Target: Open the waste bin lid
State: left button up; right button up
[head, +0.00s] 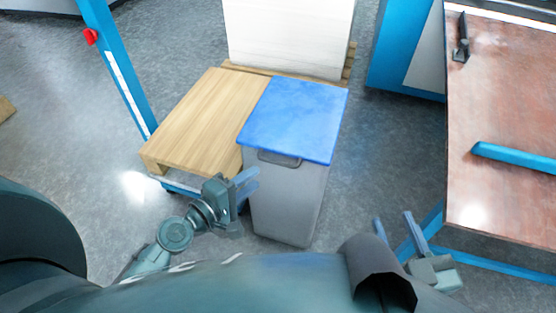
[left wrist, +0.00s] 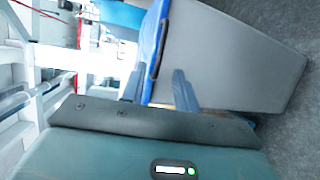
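The waste bin (head: 285,200) is a grey upright box with a flat blue lid (head: 295,115), which lies closed on top. A dark handle (head: 280,159) sits on its front just under the lid's edge. My left gripper (head: 250,182) is at the bin's front left, just below lid height, open and empty. In the left wrist view its two fingers (left wrist: 158,82) are apart, with the grey bin side (left wrist: 230,60) and the blue lid edge (left wrist: 150,35) beyond them. My right gripper (head: 395,222) is open and empty, right of the bin.
A wooden-topped cart (head: 205,120) with a blue frame stands close at the bin's left. A white stack (head: 290,35) on a pallet is behind the bin. A brown-topped table (head: 505,120) with a blue bar (head: 515,158) is at the right. Floor between bin and table is clear.

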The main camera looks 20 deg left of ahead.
aim_at(276, 163)
pick_arm(q)
jog(key=x, duration=0.9)
jog(key=shift+w+d+f, duration=0.1)
jog(key=shift+w, duration=0.1)
jog(key=shift+c, duration=0.4)
